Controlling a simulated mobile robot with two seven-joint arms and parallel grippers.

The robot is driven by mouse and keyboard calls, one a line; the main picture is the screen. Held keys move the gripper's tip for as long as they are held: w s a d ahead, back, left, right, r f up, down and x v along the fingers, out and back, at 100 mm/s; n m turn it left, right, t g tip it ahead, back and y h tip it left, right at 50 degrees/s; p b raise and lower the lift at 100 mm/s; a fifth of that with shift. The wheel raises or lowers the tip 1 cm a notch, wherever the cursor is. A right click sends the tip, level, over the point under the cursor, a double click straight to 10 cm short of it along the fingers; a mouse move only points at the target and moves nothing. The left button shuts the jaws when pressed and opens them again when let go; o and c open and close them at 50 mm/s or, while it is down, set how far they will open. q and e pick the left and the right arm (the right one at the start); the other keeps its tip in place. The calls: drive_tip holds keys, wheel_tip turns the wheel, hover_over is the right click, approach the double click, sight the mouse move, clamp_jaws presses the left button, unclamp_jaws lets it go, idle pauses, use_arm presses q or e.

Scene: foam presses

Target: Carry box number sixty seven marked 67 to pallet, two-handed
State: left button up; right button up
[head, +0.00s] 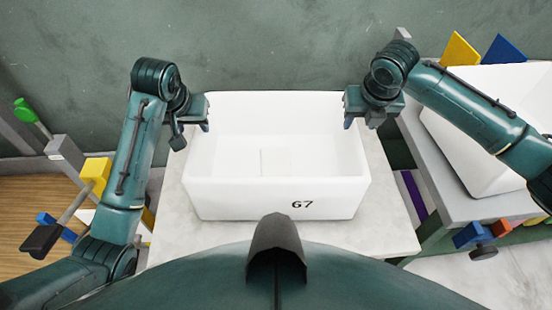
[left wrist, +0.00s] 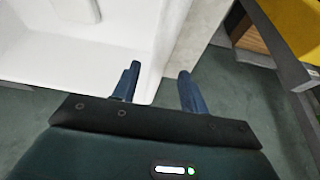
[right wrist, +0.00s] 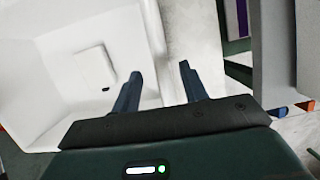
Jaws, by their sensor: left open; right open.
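The white open box marked 67 (head: 245,199) stands upright on a pale table (head: 385,232) in the middle of the head view. Its inside looks empty apart from a low raised block on its floor. My left gripper (head: 192,125) is open at the box's far left corner. In the left wrist view its fingers (left wrist: 158,88) lie on either side of the box's side wall (left wrist: 172,45). My right gripper (head: 362,115) is open at the far right corner. In the right wrist view its fingers (right wrist: 160,85) lie on either side of the wall (right wrist: 153,30). I cannot make out a pallet.
On the right, a grey bench (head: 455,207) carries another white box (head: 455,150), with yellow (head: 459,50) and blue (head: 504,50) panels behind. On the left are a yellow block (head: 95,172) and a green-knobbed lever (head: 26,110). A green wall (head: 270,40) stands close behind the table.

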sight(200, 136)
use_arm(q)
drive_tip(key=x, duration=0.7)
drive_tip(key=shift+w+f, duration=0.2)
drive_tip(key=shift+f, duration=0.05)
use_arm(e)
drive_tip(key=x, duration=0.7)
drive_tip(key=shift+w+f, duration=0.1)
drive_tip(key=shift+f, duration=0.2)
use_arm(q)
drive_tip(key=shift+c, duration=0.5)
use_arm(e)
drive_tip(key=shift+c, duration=0.5)
use_arm(q)
clamp_jaws()
use_arm(e)
clamp_jaws()
drive_tip(key=shift+r, duration=0.1)
